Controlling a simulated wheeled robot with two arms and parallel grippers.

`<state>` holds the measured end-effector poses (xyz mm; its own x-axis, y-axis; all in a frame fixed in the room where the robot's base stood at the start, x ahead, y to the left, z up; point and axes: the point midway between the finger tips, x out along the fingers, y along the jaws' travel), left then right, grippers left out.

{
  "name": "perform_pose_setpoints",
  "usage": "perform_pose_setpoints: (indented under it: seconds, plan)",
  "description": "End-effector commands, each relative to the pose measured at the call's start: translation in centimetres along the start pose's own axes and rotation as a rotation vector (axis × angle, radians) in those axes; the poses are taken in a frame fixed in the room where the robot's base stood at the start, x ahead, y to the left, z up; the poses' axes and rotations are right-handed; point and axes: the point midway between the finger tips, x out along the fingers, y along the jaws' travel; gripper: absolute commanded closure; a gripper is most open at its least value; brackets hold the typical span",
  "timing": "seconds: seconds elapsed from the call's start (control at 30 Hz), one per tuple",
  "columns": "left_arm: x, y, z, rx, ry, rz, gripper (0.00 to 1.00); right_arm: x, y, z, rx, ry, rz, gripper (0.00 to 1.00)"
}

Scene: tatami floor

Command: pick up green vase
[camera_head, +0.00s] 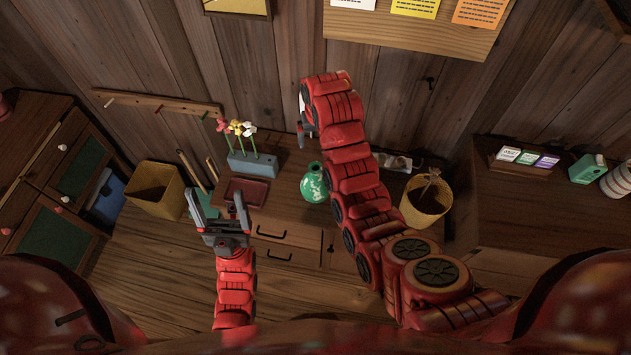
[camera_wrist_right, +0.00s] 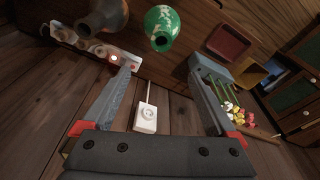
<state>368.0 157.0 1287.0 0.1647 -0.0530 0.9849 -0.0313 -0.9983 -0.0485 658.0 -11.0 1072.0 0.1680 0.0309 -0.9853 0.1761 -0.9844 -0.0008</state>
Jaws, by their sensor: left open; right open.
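The green vase (camera_head: 314,184), round with a narrow neck and pale markings, stands on the wooden cabinet in the head view. In the right wrist view the green vase (camera_wrist_right: 161,22) is at top centre, beyond the open fingers and apart from them. My right gripper (camera_head: 302,118) is above and behind the vase, partly hidden by its own arm; its two spread fingers (camera_wrist_right: 164,68) show empty in the wrist view. My left gripper (camera_head: 214,197) is open and empty, left of the vase and nearer to me.
A blue-grey flower box (camera_head: 252,165) and a dark red tray (camera_head: 247,191) stand left of the vase. A brown pot (camera_wrist_right: 98,14) and a pale tray (camera_wrist_right: 92,47) lie on its other side. A yellow bin (camera_head: 156,189) and a basket (camera_head: 427,200) flank the cabinet.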

Motion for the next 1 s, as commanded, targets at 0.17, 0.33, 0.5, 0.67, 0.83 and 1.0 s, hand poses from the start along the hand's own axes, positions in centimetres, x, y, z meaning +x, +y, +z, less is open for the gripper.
perform_pose_setpoints:
  seconds: [0.17, 0.33, 0.5, 0.67, 0.83, 1.0]
  plan:
    - [-1.1, 0.1, 0.2, 0.0, 0.0, 0.0, 0.19, 0.8, -0.1, 0.6, -0.003, -0.027, 0.001, 0.08]
    - [-4.0, 0.2, 0.7, 0.0, 0.0, 0.0, 0.19, 3.5, -0.1, 0.7, -0.002, -0.025, 0.002, 0.08]
    - [-7.3, 0.4, 1.2, 0.0, 0.0, 0.0, 0.19, 6.4, -0.1, 0.8, -0.002, -0.024, 0.002, 0.08]
    - [-10.3, 0.5, 1.7, 0.0, 0.0, 0.0, 0.19, 8.8, -0.1, 0.8, -0.001, -0.022, 0.001, 0.08]
    - [-12.1, 0.6, 2.0, 0.0, -0.001, 0.0, 0.19, 10.9, -0.1, 0.8, -0.001, -0.023, 0.002, 0.08]
    - [-11.6, 0.6, 1.9, 0.0, 0.0, 0.0, 0.19, 12.1, -0.1, 0.8, -0.001, -0.024, 0.001, 0.08]
